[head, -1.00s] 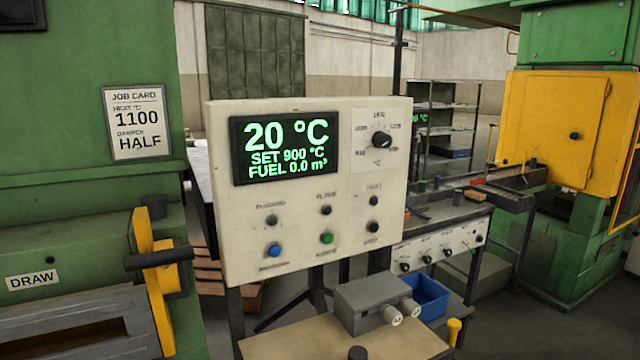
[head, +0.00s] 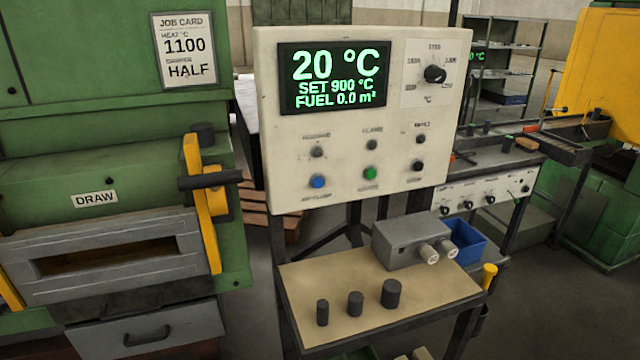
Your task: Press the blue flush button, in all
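The blue button (head: 317,182) is at the lower left of the cream control panel (head: 264,120). The panel stands upright in the middle of the head view. A green button (head: 370,173) is to its right, and small black knobs or buttons sit above and beside them. The display (head: 335,78) reads 20 °C, SET 900 °C, FUEL 0.0 m³. A black dial (head: 435,74) is at the panel's upper right. Nothing covers the blue button. Neither of my grippers shows in the view.
The green furnace (head: 95,150) with a yellow lever (head: 205,190) stands at the left. A job card (head: 186,50) on it reads 1100, HALF.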

